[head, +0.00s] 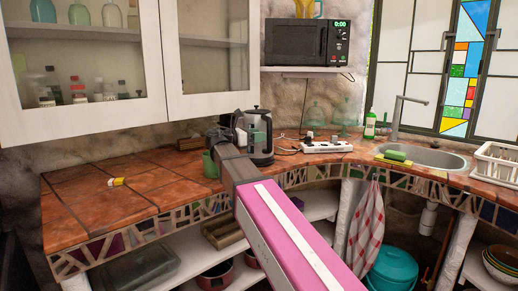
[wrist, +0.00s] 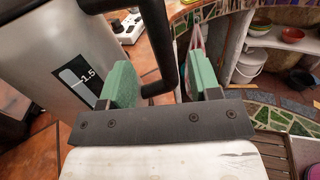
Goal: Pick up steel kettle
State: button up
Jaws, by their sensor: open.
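The steel kettle (head: 258,136) stands on the tiled counter, partly hidden behind my arm in the head view. It has a grey body with a dark handle and lid. In the wrist view, the kettle's body (wrist: 50,50) fills the left side, with a level window marked 1.5. Its black handle (wrist: 160,50) reaches down between the green pads of my gripper (wrist: 163,80). My gripper is open, with one pad on each side of the handle. A gap shows between the handle and the right pad; contact with the left pad is unclear.
A white power strip (head: 327,147) with cords lies right of the kettle. The sink (head: 430,158) and a dish rack (head: 497,165) are farther right. A glass-fronted cabinet (head: 160,110) overhangs the left.

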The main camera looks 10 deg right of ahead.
aim_at(270, 134)
jog(key=shift+x, duration=2.75)
jog(key=shift+s+r, duration=0.1)
grip_shut()
